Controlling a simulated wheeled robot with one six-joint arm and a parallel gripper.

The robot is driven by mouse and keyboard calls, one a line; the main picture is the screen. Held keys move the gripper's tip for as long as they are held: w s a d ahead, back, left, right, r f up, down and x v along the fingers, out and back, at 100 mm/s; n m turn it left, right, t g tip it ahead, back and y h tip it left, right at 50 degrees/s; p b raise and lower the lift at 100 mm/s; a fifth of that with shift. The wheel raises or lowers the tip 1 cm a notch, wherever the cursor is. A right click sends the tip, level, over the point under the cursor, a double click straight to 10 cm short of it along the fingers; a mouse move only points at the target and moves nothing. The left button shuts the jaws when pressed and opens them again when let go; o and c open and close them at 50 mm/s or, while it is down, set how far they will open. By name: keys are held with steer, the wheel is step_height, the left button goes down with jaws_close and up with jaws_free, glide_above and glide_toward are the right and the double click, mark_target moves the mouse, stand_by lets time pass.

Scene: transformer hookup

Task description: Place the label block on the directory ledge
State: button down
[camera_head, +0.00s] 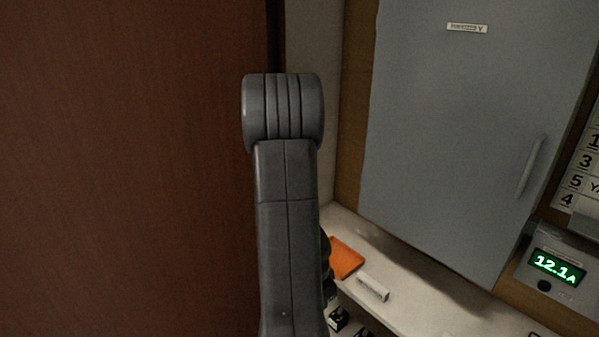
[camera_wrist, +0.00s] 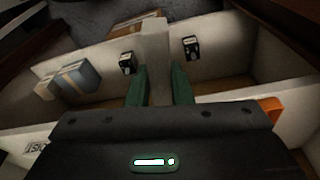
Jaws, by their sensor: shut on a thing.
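My gripper (camera_wrist: 160,75) shows in the wrist view as two green fingers with a narrow gap between them. It is shut on a pale thing (camera_wrist: 160,88), which blends with the pale surfaces behind; I cannot tell for sure that it is the label block. A directory (camera_head: 583,170) with numbered white strips is cut off by the right edge of the head view. A grey ledge (camera_head: 584,228) juts out at its lower end.
A grey cabinet door (camera_head: 460,130) with a handle stands right of my arm. A meter (camera_head: 558,266) reads 12.1A below the directory. An orange piece (camera_head: 345,258) lies on the shelf (camera_head: 430,315).

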steer(key=w+a+f+n+y, duration=0.1)
steer(key=w+a+f+n, duration=0.2)
steer(key=w+n, duration=0.7)
steer(key=shift+w+a+n+t+y, duration=0.2)
steer(key=shift+a+n+t+y, duration=0.15)
steer(key=shift+a+n, duration=0.7)
steer(key=shift+a, duration=0.1)
